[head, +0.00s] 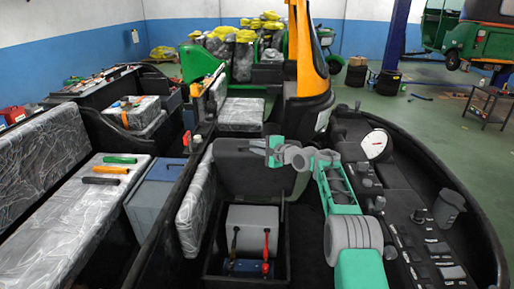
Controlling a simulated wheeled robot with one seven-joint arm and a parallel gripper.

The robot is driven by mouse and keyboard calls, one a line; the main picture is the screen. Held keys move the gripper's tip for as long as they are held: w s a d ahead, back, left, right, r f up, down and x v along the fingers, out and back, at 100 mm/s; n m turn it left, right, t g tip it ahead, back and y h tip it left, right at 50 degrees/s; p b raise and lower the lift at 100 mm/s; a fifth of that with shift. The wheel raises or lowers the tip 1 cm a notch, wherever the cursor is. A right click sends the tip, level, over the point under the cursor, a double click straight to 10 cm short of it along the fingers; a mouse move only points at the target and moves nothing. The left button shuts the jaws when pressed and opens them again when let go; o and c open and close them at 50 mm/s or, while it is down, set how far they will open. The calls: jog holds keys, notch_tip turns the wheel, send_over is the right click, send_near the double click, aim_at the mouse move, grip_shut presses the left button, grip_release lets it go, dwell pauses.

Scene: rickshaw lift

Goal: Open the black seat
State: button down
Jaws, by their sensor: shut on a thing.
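The black seat (240,175) stands raised, near upright, at the back of an open black compartment (213,268) in the middle of the head view. My mint-green and grey arm comes up from the lower right and bends left. My gripper (266,148) is shut on the black seat near its upper right edge. The fingertips are small here and the exact contact is hard to see. Inside the compartment are a grey box (252,220) and a dark blue item (245,266) with red and dark handled parts.
A grey padded seat back (196,205) stands just left of the compartment. A grey bench (75,215) with green, orange and black tools lies further left. A black console (405,215) with knobs and a gauge curves round on the right. An orange post (311,55) rises behind.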

jog(key=shift+f, duration=0.15)
jog(key=c, duration=1.7)
grip_release()
jog(key=shift+s, duration=0.1)
jog(key=b+v, duration=0.2)
jog(key=v, duration=0.5)
jog(key=shift+s+d+r+b, duration=0.15)
jog(key=shift+d+r+b, duration=0.1)
jog(key=shift+b, duration=0.1)
